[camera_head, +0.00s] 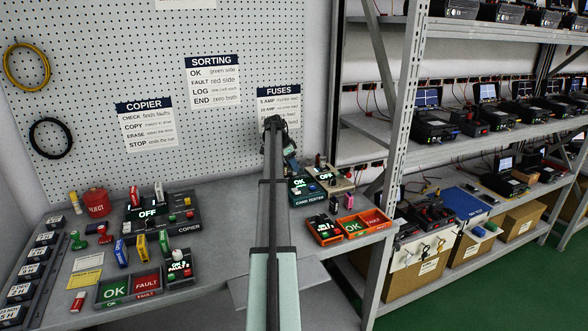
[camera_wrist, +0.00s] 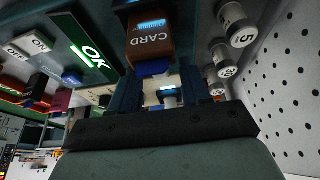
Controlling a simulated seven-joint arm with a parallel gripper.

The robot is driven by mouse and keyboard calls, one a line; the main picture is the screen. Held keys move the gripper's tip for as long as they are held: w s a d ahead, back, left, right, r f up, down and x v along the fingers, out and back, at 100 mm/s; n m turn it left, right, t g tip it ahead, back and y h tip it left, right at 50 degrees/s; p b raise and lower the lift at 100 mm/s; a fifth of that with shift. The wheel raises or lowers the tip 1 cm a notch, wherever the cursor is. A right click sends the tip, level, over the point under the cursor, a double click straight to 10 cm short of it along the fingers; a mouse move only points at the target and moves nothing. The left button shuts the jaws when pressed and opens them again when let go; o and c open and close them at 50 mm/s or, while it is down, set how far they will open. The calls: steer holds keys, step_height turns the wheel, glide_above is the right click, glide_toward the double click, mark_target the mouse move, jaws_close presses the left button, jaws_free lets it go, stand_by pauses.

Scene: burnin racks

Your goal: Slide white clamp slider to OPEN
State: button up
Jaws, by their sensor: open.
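My gripper (camera_wrist: 160,84) is open in the wrist view, its two dark blue fingers apart. A small white piece with a blue part (camera_wrist: 168,97) shows between them; it may be the white clamp slider, but I cannot tell for sure, nor whether a finger touches it. Just beyond the fingertips is a brown block marked CARD (camera_wrist: 150,42) with a blue part below it. The lit OK display (camera_wrist: 92,54) is to the left. In the head view my gripper (camera_head: 291,168) is over the back of the card tester (camera_head: 309,197), partly hiding it. No OPEN mark is readable.
Numbered grey cylinders (camera_wrist: 234,22) stand close on the right in the wrist view, before the pegboard (camera_wrist: 290,60). In the head view an orange OK/FAULT tray (camera_head: 346,240) is in front of the tester. The copier (camera_head: 160,215) is left; a shelf post (camera_head: 398,130) is right.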

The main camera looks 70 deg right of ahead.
steer(key=shift+x, duration=1.15)
jaws_close()
